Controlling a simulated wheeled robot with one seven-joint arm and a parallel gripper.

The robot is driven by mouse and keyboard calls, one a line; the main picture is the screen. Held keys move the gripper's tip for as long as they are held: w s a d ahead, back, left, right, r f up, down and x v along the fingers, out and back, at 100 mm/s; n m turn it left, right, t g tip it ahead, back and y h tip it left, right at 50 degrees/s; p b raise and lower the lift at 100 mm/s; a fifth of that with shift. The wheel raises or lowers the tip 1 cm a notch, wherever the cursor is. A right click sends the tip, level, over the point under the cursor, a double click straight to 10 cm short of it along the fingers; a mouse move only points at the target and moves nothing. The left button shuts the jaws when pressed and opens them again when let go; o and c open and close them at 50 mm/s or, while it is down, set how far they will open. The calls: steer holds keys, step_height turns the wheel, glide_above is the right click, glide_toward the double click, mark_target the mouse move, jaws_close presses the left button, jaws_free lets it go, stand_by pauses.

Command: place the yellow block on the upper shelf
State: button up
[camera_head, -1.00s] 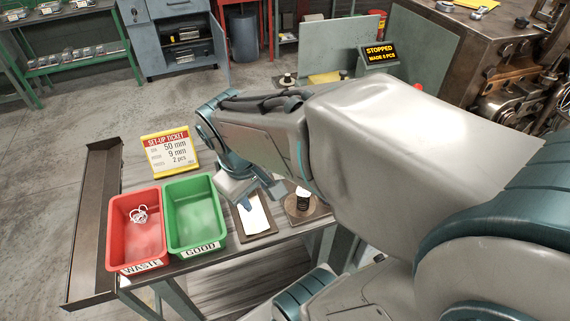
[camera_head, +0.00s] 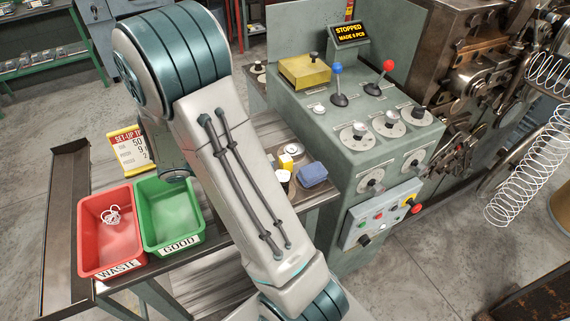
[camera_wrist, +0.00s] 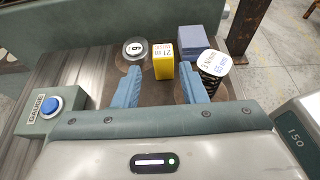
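The small yellow block (camera_wrist: 163,62) stands upright with a printed label on its top, ahead of and between my finger tips in the wrist view. My gripper (camera_wrist: 159,72) has its two blue fingers apart, with one on each side of the line to the block. I cannot tell whether the tips reach beside it. In the head view the yellow block (camera_head: 285,162) shows just right of my arm, and my gripper is hidden. A green rack (camera_head: 55,55) with shelves stands at the upper left. I cannot tell which shelf the task means.
Near the block are a blue block (camera_wrist: 193,42), a white-topped cylinder (camera_wrist: 214,66) and a round weight (camera_wrist: 135,48). A box with a blue button (camera_wrist: 52,104) is at left. Red (camera_head: 108,232) and green (camera_head: 170,215) bins and a control console (camera_head: 350,140) flank my arm.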

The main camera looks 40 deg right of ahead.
mark_target(283, 159)
steer(key=x, duration=0.3)
steer(key=p+x, duration=0.1)
steer(key=x, duration=0.2)
steer(key=shift+s+d+f, duration=0.15)
steer(key=shift+s+d, duration=0.1)
steer(key=shift+s, duration=0.05)
steer(key=c, duration=0.8)
